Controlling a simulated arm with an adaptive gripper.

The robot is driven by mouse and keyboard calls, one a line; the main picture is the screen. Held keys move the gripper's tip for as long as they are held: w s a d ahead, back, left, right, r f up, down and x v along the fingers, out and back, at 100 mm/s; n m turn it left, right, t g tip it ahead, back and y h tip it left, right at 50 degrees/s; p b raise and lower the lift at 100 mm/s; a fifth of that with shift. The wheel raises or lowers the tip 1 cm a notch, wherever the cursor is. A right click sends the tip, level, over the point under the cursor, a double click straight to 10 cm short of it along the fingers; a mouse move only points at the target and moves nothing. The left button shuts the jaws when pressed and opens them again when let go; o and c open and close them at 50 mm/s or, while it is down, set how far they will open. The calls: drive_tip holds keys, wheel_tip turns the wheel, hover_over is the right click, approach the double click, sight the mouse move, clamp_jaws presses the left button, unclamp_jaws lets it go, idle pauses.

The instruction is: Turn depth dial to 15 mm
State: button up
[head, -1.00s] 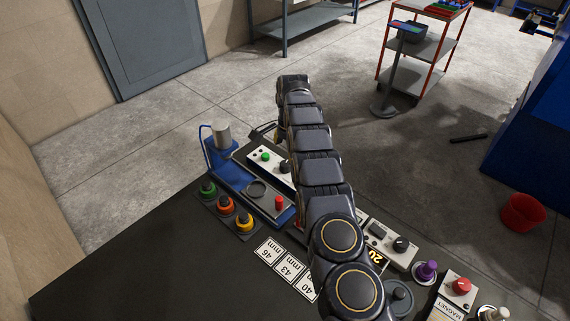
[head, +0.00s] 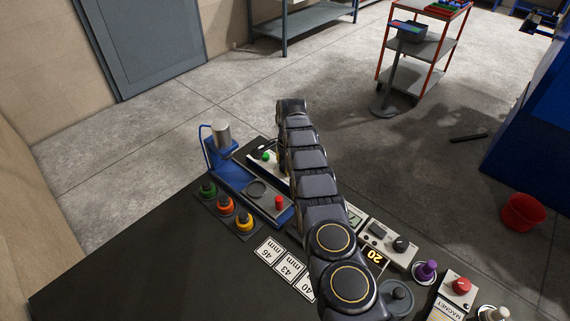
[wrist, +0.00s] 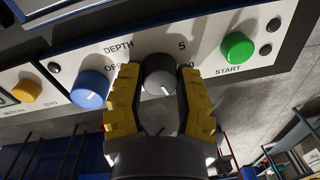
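In the wrist view the depth dial (wrist: 160,82) is a round black knob with a grey face, under the word DEPTH on a white panel (wrist: 215,45). Its white mark points down and to the right. A 5 shows above right of it, OFF at its left, and a partly covered number ending in 0 at its right. My gripper (wrist: 160,80) has its yellow fingers on either side of the dial, close to its rim. I cannot tell whether they touch it. In the head view my arm hides most of the dial and gripper.
A blue knob (wrist: 90,90) sits just left of my left finger, and a green START button (wrist: 237,48) is to the right. An orange button (wrist: 27,91) is farther left. In the head view a blue press (head: 221,150) stands left of the panel.

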drive_tip(key=shift+f, duration=0.1)
drive_tip(key=shift+n, duration=0.6)
drive_tip(key=o, duration=1.1)
drive_tip(key=shift+o, duration=0.2)
wheel_tip(320, 180, up, 12)
drive_tip(key=shift+s+d, duration=0.2)
drive_tip(key=shift+s, duration=0.15)
